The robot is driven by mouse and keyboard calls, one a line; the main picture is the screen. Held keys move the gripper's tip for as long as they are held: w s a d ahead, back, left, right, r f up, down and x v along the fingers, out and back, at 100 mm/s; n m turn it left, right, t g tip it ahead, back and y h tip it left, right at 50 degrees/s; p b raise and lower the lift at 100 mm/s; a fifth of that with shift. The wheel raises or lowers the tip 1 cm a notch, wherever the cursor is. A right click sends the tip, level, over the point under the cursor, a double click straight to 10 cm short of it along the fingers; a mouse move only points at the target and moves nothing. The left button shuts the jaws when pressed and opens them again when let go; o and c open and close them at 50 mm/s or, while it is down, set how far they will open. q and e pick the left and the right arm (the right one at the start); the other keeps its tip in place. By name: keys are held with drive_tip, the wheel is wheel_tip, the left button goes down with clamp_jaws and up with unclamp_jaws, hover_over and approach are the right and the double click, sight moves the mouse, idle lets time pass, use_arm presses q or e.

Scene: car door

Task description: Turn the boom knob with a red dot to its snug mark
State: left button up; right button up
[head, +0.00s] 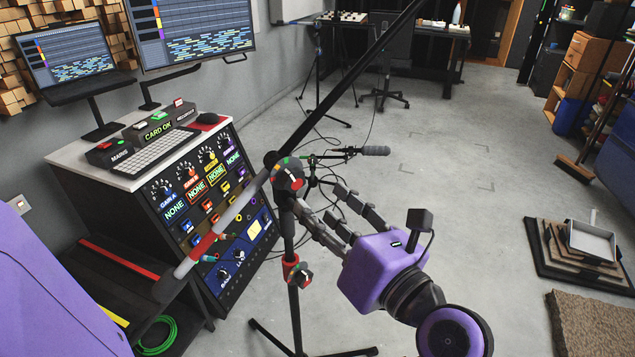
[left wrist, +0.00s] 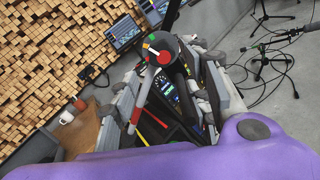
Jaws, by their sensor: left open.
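The boom knob (head: 288,173) is dark and sits at the top of the stand, where the boom pole crosses. It has a red round patch, a white pointer line and green and yellow-orange marks near its rim. It also shows in the left wrist view (left wrist: 160,52). I cannot tell which mark is the snug one. My left gripper (head: 316,195) is open, with its grey fingers reaching toward the knob from the right. In the left wrist view the knob appears between the spread fingers; contact is unclear. My right gripper is not in view.
A second knob (head: 302,276) sits lower on the stand (head: 293,320). The boom pole (head: 335,92) slants across the view. An equipment console (head: 190,205) stands close on the left. A microphone (head: 374,151) on a low stand is behind. Floor at right is partly clear.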

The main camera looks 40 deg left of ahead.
sight(293, 183)
use_arm(q)
drive_tip(key=p+x, duration=0.1)
drive_tip(key=x, duration=0.6)
drive_tip(key=shift+a, duration=0.4)
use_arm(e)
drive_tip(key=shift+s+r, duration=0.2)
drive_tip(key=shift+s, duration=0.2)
use_arm(q)
drive_tip(key=shift+c, duration=0.4)
